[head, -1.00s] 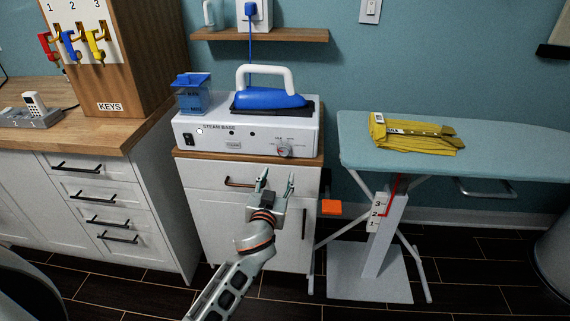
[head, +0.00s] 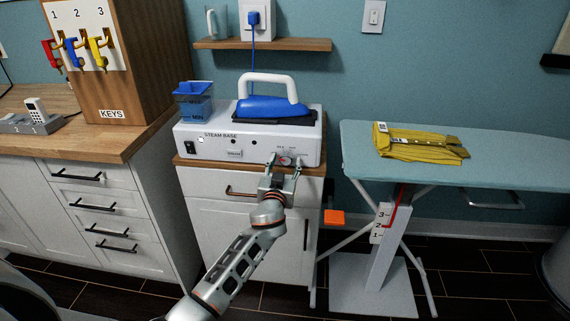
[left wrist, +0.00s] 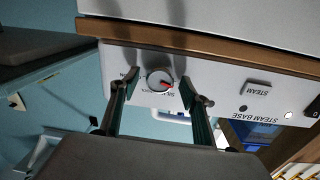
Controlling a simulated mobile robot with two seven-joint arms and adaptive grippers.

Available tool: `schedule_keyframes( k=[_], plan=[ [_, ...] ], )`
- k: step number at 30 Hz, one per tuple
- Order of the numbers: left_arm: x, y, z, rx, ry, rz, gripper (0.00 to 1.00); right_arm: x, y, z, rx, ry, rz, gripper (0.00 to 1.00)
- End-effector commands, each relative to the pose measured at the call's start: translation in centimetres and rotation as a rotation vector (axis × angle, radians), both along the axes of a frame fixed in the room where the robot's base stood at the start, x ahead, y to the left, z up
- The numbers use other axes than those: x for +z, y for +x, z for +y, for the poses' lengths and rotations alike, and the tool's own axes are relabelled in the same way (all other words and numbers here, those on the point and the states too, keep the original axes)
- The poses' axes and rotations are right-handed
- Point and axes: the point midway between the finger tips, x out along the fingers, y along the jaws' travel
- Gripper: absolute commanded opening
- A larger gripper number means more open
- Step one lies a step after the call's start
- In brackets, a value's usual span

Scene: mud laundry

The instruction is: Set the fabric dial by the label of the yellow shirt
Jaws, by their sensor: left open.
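The fabric dial is a small round knob with a red mark on the front of the white steam base (head: 200,142), near its right end. In the left wrist view the dial (left wrist: 159,82) sits between the two fingertips of my left gripper (left wrist: 158,88), which is open around it; I cannot tell whether they touch it. In the head view the left gripper (head: 285,162) partly hides the dial. The yellow shirt (head: 420,145) lies folded on the ironing board (head: 480,172), with a pale label strip (head: 412,134) across it, too small to read. My right gripper does not show.
A blue iron (head: 270,107) stands on the steam base, beside a blue water tank (head: 194,102). A STEAM button (left wrist: 257,88) is farther along the front panel. A key cabinet (head: 110,70) stands on the left counter. An orange pad (head: 334,217) is by the board's legs.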

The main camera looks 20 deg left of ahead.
Motion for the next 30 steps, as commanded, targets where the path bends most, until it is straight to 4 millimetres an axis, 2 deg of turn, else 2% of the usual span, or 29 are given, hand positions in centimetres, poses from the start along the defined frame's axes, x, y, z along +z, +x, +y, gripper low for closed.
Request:
schedule_keyframes(
  k=[4,5,6,9,20,30],
  plan=[
    [0.00,-0.02,-0.02,0.000,0.000,0.000,0.46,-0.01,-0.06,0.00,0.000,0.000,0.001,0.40],
    [0.00,-0.02,-0.02,0.000,0.000,0.000,0.41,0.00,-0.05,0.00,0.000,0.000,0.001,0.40],
    [-0.01,-0.03,-0.03,0.000,0.000,0.000,0.31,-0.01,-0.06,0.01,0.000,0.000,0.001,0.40],
    [-0.01,-0.03,-0.03,0.000,0.000,0.000,0.08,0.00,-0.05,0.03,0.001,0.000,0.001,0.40],
    [-0.04,-0.05,-0.05,-0.001,0.031,0.009,0.08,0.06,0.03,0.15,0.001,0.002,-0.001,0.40],
    [0.02,-0.04,-0.04,0.000,0.237,0.064,0.08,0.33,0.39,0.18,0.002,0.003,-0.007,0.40]
  ],
)
